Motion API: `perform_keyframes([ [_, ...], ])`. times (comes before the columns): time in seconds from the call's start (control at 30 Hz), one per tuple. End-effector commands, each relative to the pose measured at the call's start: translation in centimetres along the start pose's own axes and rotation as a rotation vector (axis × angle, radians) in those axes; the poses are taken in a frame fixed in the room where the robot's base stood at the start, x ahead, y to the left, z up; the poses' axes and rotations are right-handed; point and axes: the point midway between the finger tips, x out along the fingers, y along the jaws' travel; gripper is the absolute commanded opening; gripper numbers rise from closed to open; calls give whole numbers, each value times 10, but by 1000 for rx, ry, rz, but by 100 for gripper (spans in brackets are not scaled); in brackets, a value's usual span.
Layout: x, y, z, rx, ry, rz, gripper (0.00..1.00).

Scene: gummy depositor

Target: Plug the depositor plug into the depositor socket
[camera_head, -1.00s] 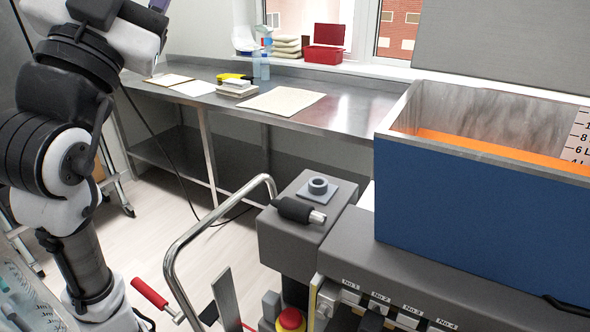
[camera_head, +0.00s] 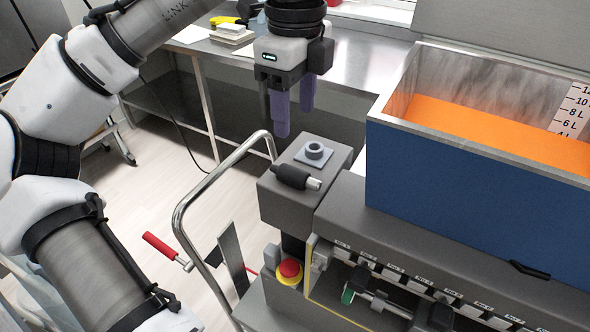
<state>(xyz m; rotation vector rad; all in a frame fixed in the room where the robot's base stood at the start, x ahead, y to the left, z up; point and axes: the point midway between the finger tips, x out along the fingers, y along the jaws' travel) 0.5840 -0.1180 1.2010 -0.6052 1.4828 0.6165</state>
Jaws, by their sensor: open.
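The depositor plug (camera_head: 291,177) is a dark cylinder with a metal tip. It lies on its side on top of the grey box at the left end of the machine, its tip pointing right. The depositor socket (camera_head: 314,152) is a round grey ring on a square plate on the same box top, just behind the plug and apart from it. My gripper (camera_head: 294,115) points down with two purple fingers, above and behind the socket and plug in the picture. It is open, with nothing seen between the fingers.
A bent metal rail (camera_head: 181,222) stands left of the box. The blue hopper (camera_head: 468,205) with orange contents rises to the right. A red emergency button (camera_head: 289,269) sits below the box. A steel table (camera_head: 350,72) stands behind. The space directly above the plug looks clear.

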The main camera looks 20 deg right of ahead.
Motion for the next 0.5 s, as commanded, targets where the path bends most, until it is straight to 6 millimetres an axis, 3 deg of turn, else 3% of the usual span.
perform_keyframes([
  [0.3, 59, -1, -1, 2, 5, -3, 55],
  [0.5, 73, -1, -1, 1, 3, -6, 55],
])
